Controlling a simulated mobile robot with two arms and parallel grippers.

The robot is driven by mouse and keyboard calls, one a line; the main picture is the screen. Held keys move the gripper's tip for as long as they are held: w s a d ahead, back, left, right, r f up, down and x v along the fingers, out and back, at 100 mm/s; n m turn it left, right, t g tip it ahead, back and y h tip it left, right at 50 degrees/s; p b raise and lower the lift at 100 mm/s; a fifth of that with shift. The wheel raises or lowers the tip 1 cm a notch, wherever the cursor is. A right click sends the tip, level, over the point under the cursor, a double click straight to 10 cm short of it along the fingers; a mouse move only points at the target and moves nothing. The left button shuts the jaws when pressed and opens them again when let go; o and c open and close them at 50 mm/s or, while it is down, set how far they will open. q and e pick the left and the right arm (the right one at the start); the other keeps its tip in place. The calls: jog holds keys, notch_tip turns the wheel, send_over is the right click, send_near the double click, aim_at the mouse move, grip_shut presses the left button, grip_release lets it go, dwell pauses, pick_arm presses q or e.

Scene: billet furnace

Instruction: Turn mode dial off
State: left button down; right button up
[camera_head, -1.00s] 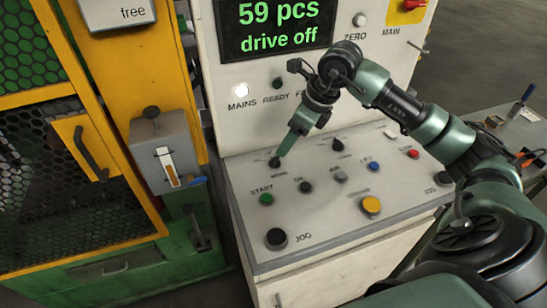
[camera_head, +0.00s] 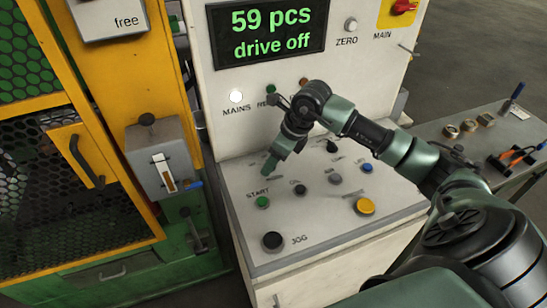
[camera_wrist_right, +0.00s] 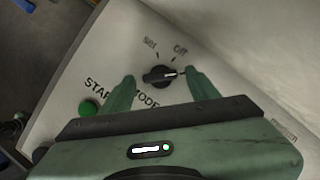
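The mode dial (camera_wrist_right: 158,76) is a black knob on the sloping grey panel, with the word MODE on its near side and "Set" and "Off" marks on its far side. A pale mark on the knob's right end points to the right in the right wrist view. My right gripper (camera_wrist_right: 160,80) is open, with one green fingertip on each side of the dial and gaps visible between them and the knob. In the head view the right gripper (camera_head: 269,170) is over the panel's back left and hides the dial. My left gripper is not in view.
The green START button (camera_head: 263,202) is close to the right gripper. A black JOG button (camera_head: 273,240), a yellow button (camera_head: 365,206), and a second black dial (camera_head: 331,146) are on the same panel. The upright display (camera_head: 267,33) reads "59 pcs, drive off".

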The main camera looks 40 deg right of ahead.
jog(key=c, duration=1.1)
jog(key=shift+w+d+f+n+b, duration=0.1)
jog(key=shift+d+f+n+b, duration=0.05)
jog(key=shift+n+b, duration=0.8)
jog(key=shift+c, duration=0.2)
jog(key=shift+w+n+g+y+b, duration=0.1)
jog(key=shift+n+g+y+b, duration=0.45)
jog(key=shift+n+b, duration=0.55)
jog(key=shift+w+n+g+y+b, duration=0.1)
jog(key=shift+n+g+y+b, duration=0.2)
jog(key=shift+n+b, duration=0.7)
jog(key=shift+w+d+r+n+g+b, duration=0.1)
jog(key=shift+n+g+b, duration=0.2)
jog(key=shift+n, duration=0.4)
jog(key=shift+r+n+g+b, duration=0.1)
jog(key=shift+n+g+b, duration=0.15)
jog(key=shift+n, duration=0.4)
jog(key=o, duration=1.4)
